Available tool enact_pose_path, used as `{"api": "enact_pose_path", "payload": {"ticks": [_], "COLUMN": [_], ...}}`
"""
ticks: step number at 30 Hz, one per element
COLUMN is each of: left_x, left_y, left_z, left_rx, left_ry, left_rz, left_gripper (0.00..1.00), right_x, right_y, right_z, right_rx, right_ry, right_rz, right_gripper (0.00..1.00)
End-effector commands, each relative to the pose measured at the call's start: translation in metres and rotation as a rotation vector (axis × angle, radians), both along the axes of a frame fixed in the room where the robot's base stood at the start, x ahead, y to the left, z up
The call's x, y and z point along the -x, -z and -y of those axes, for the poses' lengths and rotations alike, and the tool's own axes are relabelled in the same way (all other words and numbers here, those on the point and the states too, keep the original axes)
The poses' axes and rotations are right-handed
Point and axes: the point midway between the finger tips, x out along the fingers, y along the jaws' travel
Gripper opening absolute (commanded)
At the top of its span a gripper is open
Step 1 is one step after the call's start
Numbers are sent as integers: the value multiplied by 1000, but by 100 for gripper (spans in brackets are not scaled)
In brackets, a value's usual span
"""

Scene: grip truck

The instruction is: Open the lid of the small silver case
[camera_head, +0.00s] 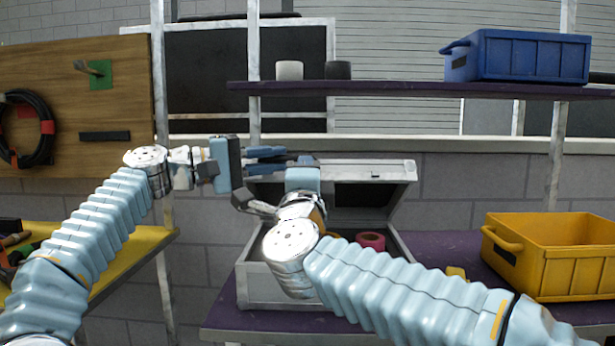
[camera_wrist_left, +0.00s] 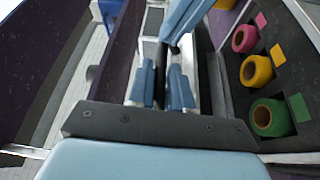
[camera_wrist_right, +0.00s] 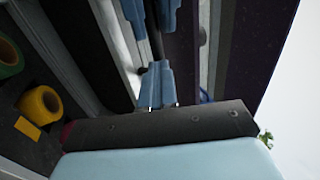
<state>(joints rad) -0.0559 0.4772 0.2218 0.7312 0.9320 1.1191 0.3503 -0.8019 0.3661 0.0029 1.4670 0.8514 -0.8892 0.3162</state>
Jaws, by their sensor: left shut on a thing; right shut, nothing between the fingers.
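The small silver case (camera_head: 258,286) stands on the purple shelf. Its lid (camera_head: 392,172) is raised and tilted, and the dark inside shows. My left gripper (camera_head: 278,157) reaches in from the left and is shut on the lid's raised edge near its left end; its fingers also show in the left wrist view (camera_wrist_left: 164,82). My right gripper is shut and empty close beside the lid edge and the left fingers, as the right wrist view (camera_wrist_right: 157,82) shows. In the head view my right wrist hides part of the case, and its fingertips are hard to make out.
Pink (camera_wrist_left: 245,38), yellow (camera_wrist_left: 257,70) and green (camera_wrist_left: 270,117) tape rolls are in the case. A yellow bin (camera_head: 555,268) stands right of it. An upper shelf (camera_head: 420,91) with a blue bin (camera_head: 530,58) runs above the lid.

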Motion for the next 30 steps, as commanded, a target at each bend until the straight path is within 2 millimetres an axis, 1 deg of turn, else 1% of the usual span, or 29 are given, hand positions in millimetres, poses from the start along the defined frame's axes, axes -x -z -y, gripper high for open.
{"api": "enact_pose_path", "payload": {"ticks": [1, 4, 5, 6, 17, 20, 30], "left_x": [3, 1, 1, 1, -1, 2, 34], "left_y": [7, 9, 9, 10, 11, 11, 11], "left_z": [7, 7, 7, 7, 2, -9, -77], "left_rx": [-14, -17, -17, -18, -16, -18, -15], "left_ry": [26, 26, 25, 24, 14, 11, 12], "left_rz": [-13, -16, -17, -18, -19, -18, -14], "left_gripper": [0, 0, 20, 25, 25, 25, 25], "right_x": [-1, -1, -1, -1, 0, 0, 0], "right_y": [-6, -6, -6, -6, -4, -4, -3], "right_z": [6, 6, 6, 6, 4, 4, 4], "right_rx": [-4, -4, -4, -4, -3, -3, -3], "right_ry": [10, 11, 11, 11, 8, 8, 8], "right_rz": [12, 13, 13, 14, 9, 9, 7], "right_gripper": [0, 0, 0, 0, 0, 0, 0]}}
